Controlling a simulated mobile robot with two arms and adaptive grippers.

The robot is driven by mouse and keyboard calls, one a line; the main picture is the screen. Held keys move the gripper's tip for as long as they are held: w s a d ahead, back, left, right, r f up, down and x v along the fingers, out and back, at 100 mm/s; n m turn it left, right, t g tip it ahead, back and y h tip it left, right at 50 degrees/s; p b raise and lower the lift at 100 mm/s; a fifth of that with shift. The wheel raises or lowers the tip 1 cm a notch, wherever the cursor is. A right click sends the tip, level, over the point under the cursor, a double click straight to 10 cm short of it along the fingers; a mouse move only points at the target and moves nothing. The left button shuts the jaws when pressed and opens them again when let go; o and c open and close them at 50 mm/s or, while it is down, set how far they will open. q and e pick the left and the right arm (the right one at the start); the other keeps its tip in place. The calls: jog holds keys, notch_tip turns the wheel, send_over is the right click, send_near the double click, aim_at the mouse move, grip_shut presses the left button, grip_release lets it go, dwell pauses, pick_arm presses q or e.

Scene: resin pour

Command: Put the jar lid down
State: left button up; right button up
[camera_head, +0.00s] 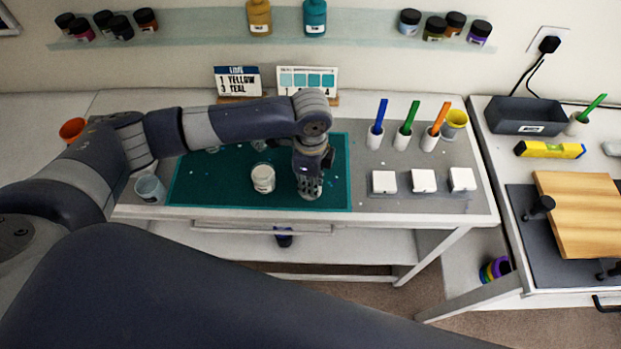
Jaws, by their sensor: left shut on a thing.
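My left gripper (310,191) points down over the right part of the green mat (225,189), low over its surface. It is shut on the jar lid, which the fingers hide almost wholly. I cannot tell whether the lid touches the mat. A white cup or jar (263,179) with a label stands upright on the mat, left of the gripper and apart from it. My right gripper is out of view.
Three white square pieces (423,181) lie right of the mat, with blue, green and orange-handled tools (407,133) in white cups behind. Cards (306,80) stand at the back. A grey-blue cup (150,189) stands left. Jars line the shelf (355,33).

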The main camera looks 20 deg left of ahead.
pick_arm(q)
jog(key=shift+f, duration=0.15)
jog(key=o, duration=0.7)
jog(key=shift+c, duration=0.2)
jog(key=shift+o, duration=0.4)
notch_tip(320, 180, up, 12)
jog(key=b, duration=0.2)
jog(key=shift+r+b, duration=0.2)
jog(key=shift+b, duration=0.1)
jog(key=shift+d, duration=0.1)
